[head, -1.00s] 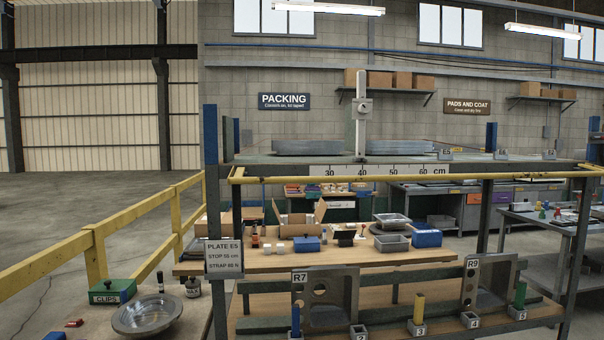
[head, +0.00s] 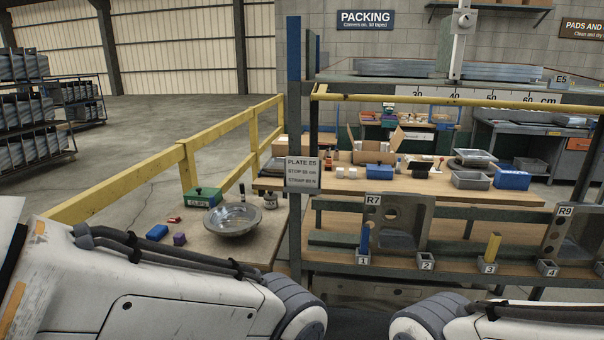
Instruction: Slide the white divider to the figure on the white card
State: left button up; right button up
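The white divider (head: 459,45) stands upright on the upper shelf of the rack, with a grey clamp block near its top. Its lower end is just behind the white centimetre scale (head: 480,97), close to the 40 mark as seen from here. The white card (head: 303,174) hangs on the rack's left post. It reads PLATE E5, with a STOP figure in cm in the fifties, last digit blurred, and a STRAP line. Parts of both my arms show at the bottom; neither gripper is in view.
A yellow rail (head: 440,98) runs along the shelf front, below the divider. Grey plates (head: 508,71) lie on the shelf right of it. A blue post (head: 294,48) rises at the left. A side table holds a metal bowl (head: 232,219) and a green box (head: 202,196).

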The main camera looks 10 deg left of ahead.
aim_at(451, 44)
jog(key=u, duration=1)
jog(key=i, duration=1.65)
jog(key=z, duration=2.1)
